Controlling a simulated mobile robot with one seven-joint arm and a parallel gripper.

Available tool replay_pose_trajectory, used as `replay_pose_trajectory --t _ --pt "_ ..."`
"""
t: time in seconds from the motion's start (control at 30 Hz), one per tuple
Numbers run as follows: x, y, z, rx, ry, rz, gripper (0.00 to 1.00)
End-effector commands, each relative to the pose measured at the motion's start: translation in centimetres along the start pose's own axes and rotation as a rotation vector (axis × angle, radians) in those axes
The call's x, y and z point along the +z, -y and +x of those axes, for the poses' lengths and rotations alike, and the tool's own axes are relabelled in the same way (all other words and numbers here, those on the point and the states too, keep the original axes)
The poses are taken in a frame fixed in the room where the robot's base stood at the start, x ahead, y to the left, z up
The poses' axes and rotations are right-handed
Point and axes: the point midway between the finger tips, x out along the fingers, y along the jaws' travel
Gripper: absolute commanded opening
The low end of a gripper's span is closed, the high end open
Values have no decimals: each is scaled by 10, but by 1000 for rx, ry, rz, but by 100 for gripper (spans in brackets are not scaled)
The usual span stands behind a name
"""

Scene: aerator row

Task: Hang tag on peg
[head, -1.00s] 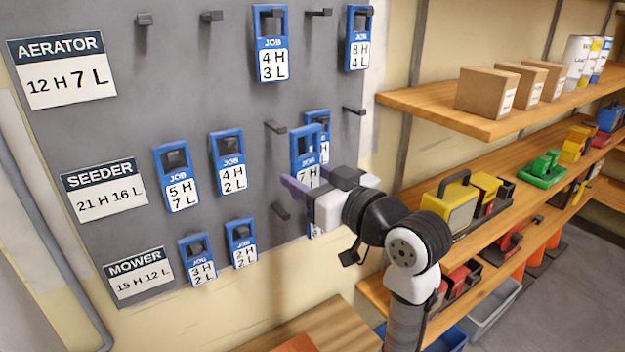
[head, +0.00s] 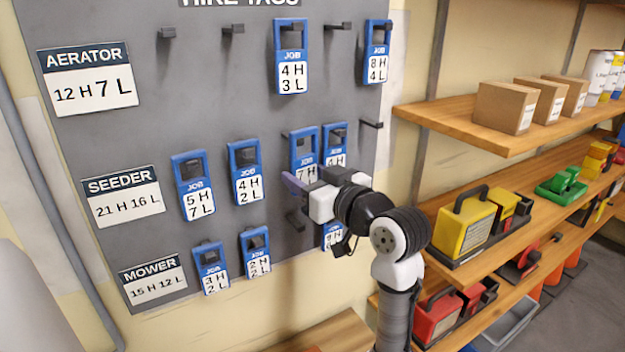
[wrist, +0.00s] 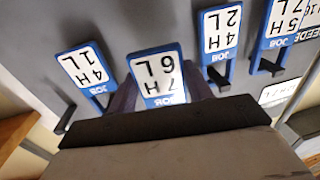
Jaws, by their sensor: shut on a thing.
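My gripper (head: 300,186) is shut on a blue-framed job tag (head: 304,153) reading 7 H 6 L. The held tag also shows upside down in the wrist view (wrist: 158,75) between the fingers. It is upright in front of the seeder row, its left edge beside a bare peg (head: 285,135) partly hidden behind it. I cannot tell whether it touches that peg. The aerator row has bare pegs (head: 167,32), (head: 233,28) and (head: 338,25), and tags 4 H 3 L (head: 292,60) and 8 H 4 L (head: 377,55). The aerator card (head: 88,80) reads 12 H 7 L.
Seeder tags 5 H 7 L (head: 193,185), 4 H 2 L (head: 244,170) and 4 H 1 L (wrist: 88,68) hang around the held tag. Mower tags (head: 211,268) hang below. Another bare peg (head: 372,124) is at the right. Wooden shelves (head: 470,127) stand right of the board.

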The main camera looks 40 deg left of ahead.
Motion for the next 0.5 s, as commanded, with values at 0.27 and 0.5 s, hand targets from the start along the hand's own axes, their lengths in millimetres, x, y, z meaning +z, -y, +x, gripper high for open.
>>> replay_pose_trajectory --t 0.27,0.5 --pt "0 -2 17 -1 -1 0 32" --pt "1 -4 31 -2 0 -1 32"
